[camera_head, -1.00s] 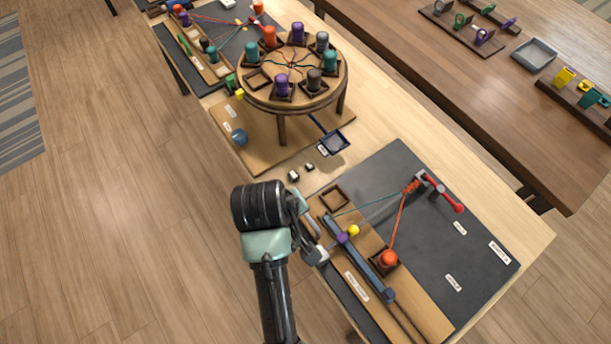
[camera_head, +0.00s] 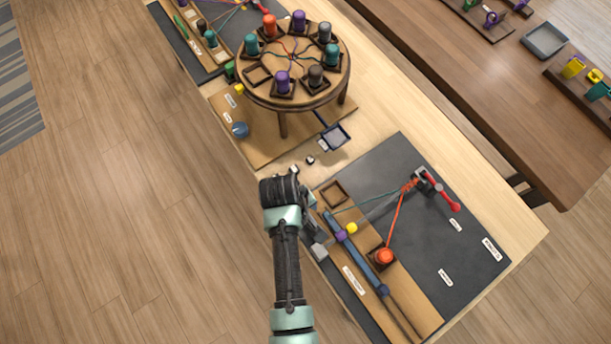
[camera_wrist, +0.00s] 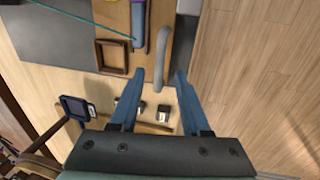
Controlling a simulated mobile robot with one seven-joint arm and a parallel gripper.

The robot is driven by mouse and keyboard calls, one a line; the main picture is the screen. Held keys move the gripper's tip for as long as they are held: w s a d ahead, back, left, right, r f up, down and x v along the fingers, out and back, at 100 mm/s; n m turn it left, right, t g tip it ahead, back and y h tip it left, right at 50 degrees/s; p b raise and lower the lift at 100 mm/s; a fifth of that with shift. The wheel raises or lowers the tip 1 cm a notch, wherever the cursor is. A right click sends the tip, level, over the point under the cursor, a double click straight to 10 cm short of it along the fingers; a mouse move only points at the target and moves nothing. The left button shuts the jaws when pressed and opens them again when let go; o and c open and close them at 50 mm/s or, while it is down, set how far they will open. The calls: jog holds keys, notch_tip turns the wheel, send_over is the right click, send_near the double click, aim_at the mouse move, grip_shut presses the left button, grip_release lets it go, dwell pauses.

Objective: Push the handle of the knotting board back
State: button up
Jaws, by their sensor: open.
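The knotting board (camera_head: 440,225) is a dark panel with a wooden strip (camera_head: 355,235) along its left side. A long blue bar (camera_head: 362,258) lies on the strip, and its end shows in the wrist view (camera_wrist: 138,22). A grey rounded handle (camera_wrist: 163,50) stands beside the bar at the board's edge. My gripper (camera_wrist: 160,72) is open, its blue fingers apart, with the handle's near end between them in the wrist view. Contact cannot be told. In the head view my gripper (camera_head: 312,222) is at the strip's left edge, mostly hiding the handle.
A grey block (camera_head: 319,252) sits at the board's left edge. Cords run from a red-handled clamp (camera_head: 437,190) to an orange bobbin (camera_head: 384,257) and across the strip. A round braiding stand (camera_head: 293,65) with several bobbins is behind. Open floor lies left.

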jog(key=shift+w+d+f, duration=0.1)
jog(key=shift+d+f, duration=0.05)
jog(key=shift+f, duration=0.5)
jog(key=shift+w+d+f, duration=0.1)
jog(key=shift+f, duration=0.55)
grip_shut()
dwell(0.5)
